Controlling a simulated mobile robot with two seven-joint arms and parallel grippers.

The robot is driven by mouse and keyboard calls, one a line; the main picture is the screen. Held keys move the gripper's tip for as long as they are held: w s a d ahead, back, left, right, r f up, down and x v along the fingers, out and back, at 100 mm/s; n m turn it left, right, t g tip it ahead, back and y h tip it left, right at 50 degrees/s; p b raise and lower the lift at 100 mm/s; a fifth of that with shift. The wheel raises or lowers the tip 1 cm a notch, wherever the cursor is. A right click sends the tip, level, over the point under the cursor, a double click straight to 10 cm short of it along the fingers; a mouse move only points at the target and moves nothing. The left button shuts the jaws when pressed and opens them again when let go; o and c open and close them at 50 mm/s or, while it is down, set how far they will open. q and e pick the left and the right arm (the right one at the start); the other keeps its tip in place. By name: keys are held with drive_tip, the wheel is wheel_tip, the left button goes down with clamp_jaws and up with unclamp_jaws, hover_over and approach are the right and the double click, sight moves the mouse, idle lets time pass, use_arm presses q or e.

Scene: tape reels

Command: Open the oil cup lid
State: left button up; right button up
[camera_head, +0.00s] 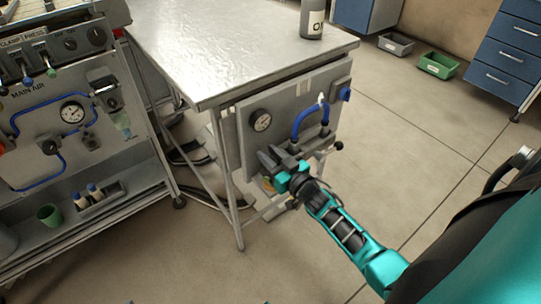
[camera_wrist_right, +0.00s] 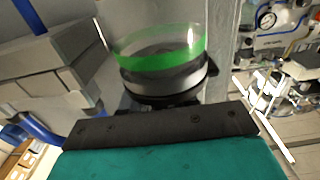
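In the right wrist view a clear round cup with a green band (camera_wrist_right: 160,62) and a dark lower ring stands just beyond the dark edge of my right gripper; it looks like the oil cup. I cannot make out its lid apart from the rest. In the head view my right gripper (camera_head: 283,172) is at the lower left of the grey panel on the table's side, beside dark grey blocks (camera_head: 272,158), and mostly hides the cup. Its fingertips do not show clearly, so I cannot tell whether it is open or touching the cup. My left gripper is out of view.
The panel carries a round gauge (camera_head: 260,120) and a blue hose (camera_head: 300,118). Another machine with a gauge (camera_head: 73,112) is at left. Grey and green bins (camera_head: 437,65) lie on the open floor at right.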

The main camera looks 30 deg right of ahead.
clamp_jaws()
drive_tip(key=n, duration=0.1)
drive_tip(key=a+r+n+p, duration=0.1)
drive_tip(key=n, duration=0.1)
drive_tip(key=shift+s+r, duration=0.1)
drive_tip(key=n, duration=0.1)
drive_tip(key=a+n, duration=0.1)
drive_tip(key=n, duration=0.1)
drive_tip(key=r+n, duration=0.1)
drive_tip(key=n, duration=0.1)
drive_tip(key=shift+a, duration=0.3)
drive_tip(key=a+n, duration=0.1)
drive_tip(key=n, duration=0.3)
drive_tip(key=shift+s+a, duration=0.15)
drive_tip(key=shift+a, duration=0.25)
drive_tip(key=n, duration=0.2)
drive_tip(key=a+n+b, duration=0.1)
drive_tip(key=n, duration=0.1)
drive_tip(key=a+n+b, duration=0.1)
drive_tip(key=shift+a+f+n, duration=0.1)
drive_tip(key=shift+f+n, duration=0.1)
drive_tip(key=shift+n, duration=0.2)
